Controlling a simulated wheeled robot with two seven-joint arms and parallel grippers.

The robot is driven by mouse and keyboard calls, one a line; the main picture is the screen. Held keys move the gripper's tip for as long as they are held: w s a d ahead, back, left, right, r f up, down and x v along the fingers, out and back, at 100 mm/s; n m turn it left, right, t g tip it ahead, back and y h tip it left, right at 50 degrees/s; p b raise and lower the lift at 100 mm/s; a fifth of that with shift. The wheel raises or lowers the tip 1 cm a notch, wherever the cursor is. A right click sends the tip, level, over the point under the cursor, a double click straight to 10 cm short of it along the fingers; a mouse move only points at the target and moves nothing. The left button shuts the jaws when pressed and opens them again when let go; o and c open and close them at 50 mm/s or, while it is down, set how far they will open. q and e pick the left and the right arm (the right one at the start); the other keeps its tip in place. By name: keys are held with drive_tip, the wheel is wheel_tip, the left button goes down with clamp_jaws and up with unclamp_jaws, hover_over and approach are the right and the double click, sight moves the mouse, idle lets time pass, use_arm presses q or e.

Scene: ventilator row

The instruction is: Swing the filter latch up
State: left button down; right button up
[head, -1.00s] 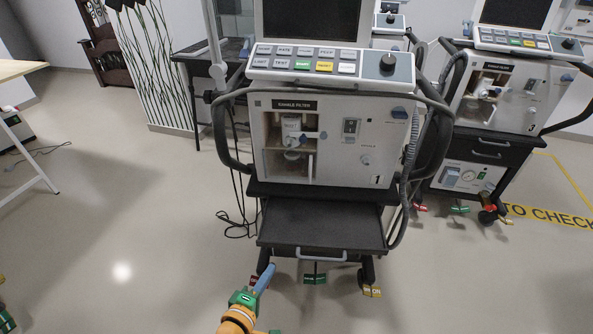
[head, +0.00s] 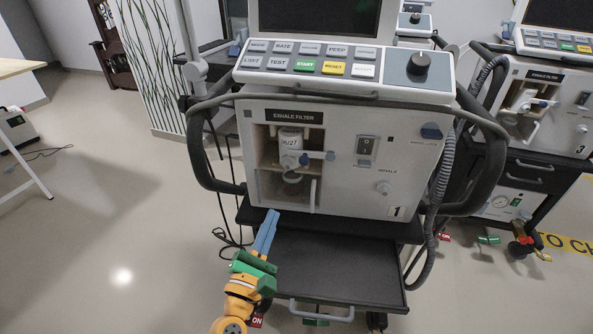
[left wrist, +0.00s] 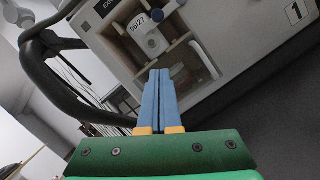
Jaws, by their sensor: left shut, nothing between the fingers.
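The filter latch (head: 318,155) is a small blue lever that lies level across the front of the exhale filter (head: 290,141) on ventilator 1. The white filter sits in a recess under the "EXHALE FILTER" label, and it also shows in the left wrist view (left wrist: 152,40). In that view a dark blue knob (left wrist: 157,15) sits beside the filter. My left gripper (head: 273,214), with blue fingers, is shut and empty. It is below and in front of the recess, apart from the latch. My right gripper is not in view.
A black shelf (head: 340,265) with a grey handle juts out below the ventilator. A dark bumper rail (head: 197,150) curves around the machine's left side, and a hose (head: 432,235) hangs at its right. Ventilator 3 (head: 515,120) stands at the right. Open floor lies to the left.

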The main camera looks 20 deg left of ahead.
use_arm(q)
approach(310, 157)
drive_tip(key=w+a+f, duration=0.3)
drive_tip(key=w+a, duration=0.2)
drive_tip(key=d+r+p, duration=0.2)
drive_tip(key=r+p, duration=0.1)
drive_tip(key=shift+s+d, duration=0.2)
drive_tip(key=shift+d, duration=0.05)
drive_tip(key=shift+r+p, duration=0.1)
drive_tip(key=shift+p, duration=0.25)
drive_tip(key=shift+a+r+m+p, duration=0.1)
drive_tip(key=shift+r+m+p, duration=0.15)
drive_tip(key=shift+m+p, duration=0.25)
drive_tip(key=shift+r, duration=0.15)
